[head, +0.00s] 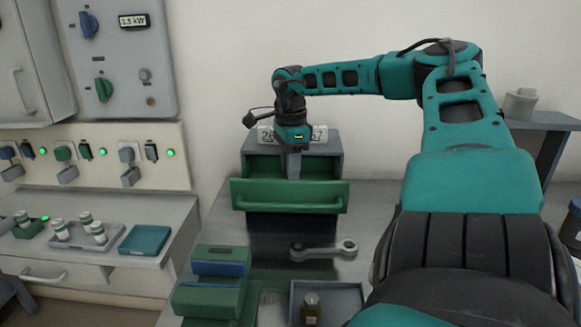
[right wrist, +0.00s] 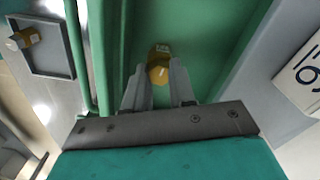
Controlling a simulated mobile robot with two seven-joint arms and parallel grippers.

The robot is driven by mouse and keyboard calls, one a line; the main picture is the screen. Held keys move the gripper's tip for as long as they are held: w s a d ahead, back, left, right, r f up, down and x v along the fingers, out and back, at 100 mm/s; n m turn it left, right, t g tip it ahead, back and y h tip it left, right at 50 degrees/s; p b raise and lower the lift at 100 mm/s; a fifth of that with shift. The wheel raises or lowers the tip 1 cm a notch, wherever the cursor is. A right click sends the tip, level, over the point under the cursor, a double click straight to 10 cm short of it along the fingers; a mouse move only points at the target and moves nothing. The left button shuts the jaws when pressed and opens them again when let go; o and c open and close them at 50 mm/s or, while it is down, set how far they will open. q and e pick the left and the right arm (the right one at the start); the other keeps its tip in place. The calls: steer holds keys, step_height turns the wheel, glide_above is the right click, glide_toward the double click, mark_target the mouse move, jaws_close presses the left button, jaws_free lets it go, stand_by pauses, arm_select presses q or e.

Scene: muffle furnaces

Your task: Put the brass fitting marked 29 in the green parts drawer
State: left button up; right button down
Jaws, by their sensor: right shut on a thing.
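The green parts drawer (head: 270,196) stands pulled open from its grey cabinet at the back of the bench. My right gripper (head: 293,175) points down into the drawer opening, behind the green front. In the right wrist view, my right gripper (right wrist: 158,82) is shut on a brass fitting (right wrist: 158,68) with a small pale label; its number is too small to read. Green drawer surfaces (right wrist: 207,45) surround it there. In the head view the held fitting is hidden. My left gripper is not in view.
A grey tray (head: 356,291) at the front holds another brass fitting (head: 311,308). Both also show in the right wrist view. A grey wrench-like tool (head: 322,250) and green-and-blue blocks (head: 221,262) lie on the bench. A number plate (head: 319,134) tops the cabinet.

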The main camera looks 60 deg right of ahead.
steer(key=shift+f, duration=0.1)
steer(key=c, duration=0.9)
jaws_free()
steer(key=shift+c, duration=0.2)
step_height(320, 180, up, 12)
steer(key=p, duration=0.1)
